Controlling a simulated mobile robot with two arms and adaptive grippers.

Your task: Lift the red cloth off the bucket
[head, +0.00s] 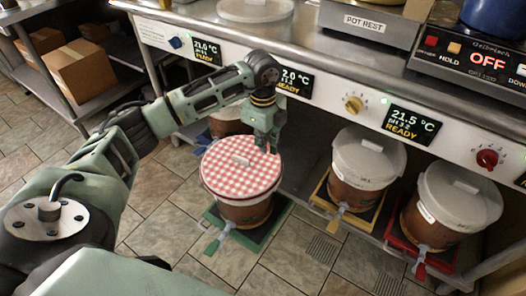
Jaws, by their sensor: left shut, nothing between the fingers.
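The red-and-white checked cloth (222,178) lies over the top of a brown bucket (243,213) at the centre of the head view. A small white tag or handle shows on the cloth's top. The bucket stands on a green tray (222,232) on the floor. My left gripper (268,150) points down at the far right part of the cloth, its fingers shut with nothing between them. I cannot tell whether the fingertips touch the cloth. My right gripper is not in view.
Grey-lidded buckets stand to the right on a yellow tray (321,193) and a red tray (397,240). Another bucket (228,124) is partly hidden behind. A steel counter with a control panel (330,93) overhangs them. Tiled floor (150,205) is clear at left.

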